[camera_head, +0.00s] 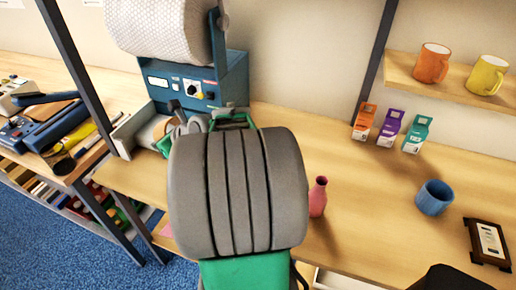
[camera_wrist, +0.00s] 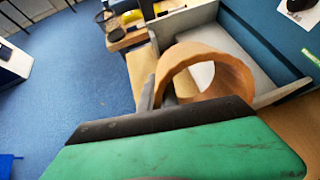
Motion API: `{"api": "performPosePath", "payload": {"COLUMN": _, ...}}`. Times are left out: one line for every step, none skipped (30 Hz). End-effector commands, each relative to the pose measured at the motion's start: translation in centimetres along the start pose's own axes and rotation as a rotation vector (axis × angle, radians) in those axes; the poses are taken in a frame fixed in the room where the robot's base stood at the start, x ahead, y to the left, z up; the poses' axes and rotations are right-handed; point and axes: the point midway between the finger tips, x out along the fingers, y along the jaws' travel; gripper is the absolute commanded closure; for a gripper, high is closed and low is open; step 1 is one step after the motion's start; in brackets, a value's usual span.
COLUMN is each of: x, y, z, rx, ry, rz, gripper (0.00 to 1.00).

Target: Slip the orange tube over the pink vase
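The pink vase (camera_head: 317,199) stands upright on the wooden bench, just right of my large grey arm link, in the head view. The orange tube (camera_wrist: 237,74) shows in the wrist view as a thick brown-orange ring, its open end facing the camera, beside a grey tray wall. My gripper (camera_wrist: 154,92) is at the tube's left side there; its grey fingers show only partly behind the dark edge of its green body. I cannot tell whether they grip the tube wall. In the head view my arm hides most of the gripper, which is by the blue machine, left of the vase.
The blue machine (camera_head: 199,84) carries a bubble-wrap roll (camera_head: 160,30). Three small cartons (camera_head: 389,130), a blue mug (camera_head: 434,198) and a black framed device (camera_head: 488,243) stand on the right of the bench. Orange and yellow mugs sit on the shelf (camera_head: 450,94). Bench between vase and blue mug is clear.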

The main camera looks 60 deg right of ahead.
Motion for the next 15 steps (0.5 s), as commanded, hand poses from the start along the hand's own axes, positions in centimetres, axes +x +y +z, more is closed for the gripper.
{"api": "performPosePath", "payload": {"x": -1.4, "y": -2.3, "z": -0.7, "rx": 0.024, "ry": 0.07, "rz": -0.032, "gripper": 1.0}}
{"api": "performPosePath", "payload": {"x": -2.0, "y": -3.5, "z": -1.8, "rx": 0.037, "ry": 0.116, "rz": -0.045, "gripper": 1.0}}
{"api": "performPosePath", "payload": {"x": -2.9, "y": -5.1, "z": -3.1, "rx": 0.053, "ry": 0.174, "rz": -0.06, "gripper": 1.0}}
{"api": "performPosePath", "payload": {"x": -3.8, "y": -6.3, "z": -4.1, "rx": 0.065, "ry": 0.216, "rz": -0.074, "gripper": 1.0}}
{"api": "performPosePath", "payload": {"x": -4.7, "y": -7.3, "z": -5.1, "rx": 0.079, "ry": 0.26, "rz": -0.085, "gripper": 1.0}}
{"api": "performPosePath", "payload": {"x": -6.2, "y": -8.7, "z": -6.4, "rx": 0.1, "ry": 0.318, "rz": -0.103, "gripper": 1.0}}
{"api": "performPosePath", "payload": {"x": -7.4, "y": -9.8, "z": -7.4, "rx": 0.118, "ry": 0.361, "rz": -0.119, "gripper": 1.0}}
{"api": "performPosePath", "payload": {"x": -8.7, "y": -10.7, "z": -8.4, "rx": 0.138, "ry": 0.406, "rz": -0.132, "gripper": 1.0}}
{"api": "performPosePath", "payload": {"x": -10.7, "y": -11.8, "z": -9.8, "rx": 0.168, "ry": 0.464, "rz": -0.154, "gripper": 1.0}}
{"api": "performPosePath", "payload": {"x": -12.2, "y": -12.6, "z": -10.8, "rx": 0.194, "ry": 0.507, "rz": -0.171, "gripper": 1.0}}
{"api": "performPosePath", "payload": {"x": -13.9, "y": -13.3, "z": -11.8, "rx": 0.224, "ry": 0.55, "rz": -0.188, "gripper": 1.0}}
{"api": "performPosePath", "payload": {"x": -16.3, "y": -14.0, "z": -13.0, "rx": 0.265, "ry": 0.604, "rz": -0.212, "gripper": 1.0}}
{"api": "performPosePath", "payload": {"x": -18.1, "y": -14.4, "z": -13.9, "rx": 0.298, "ry": 0.641, "rz": -0.23, "gripper": 1.0}}
{"api": "performPosePath", "payload": {"x": -19.9, "y": -14.6, "z": -14.7, "rx": 0.334, "ry": 0.677, "rz": -0.247, "gripper": 1.0}}
{"api": "performPosePath", "payload": {"x": -22.3, "y": -14.8, "z": -15.7, "rx": 0.384, "ry": 0.721, "rz": -0.271, "gripper": 1.0}}
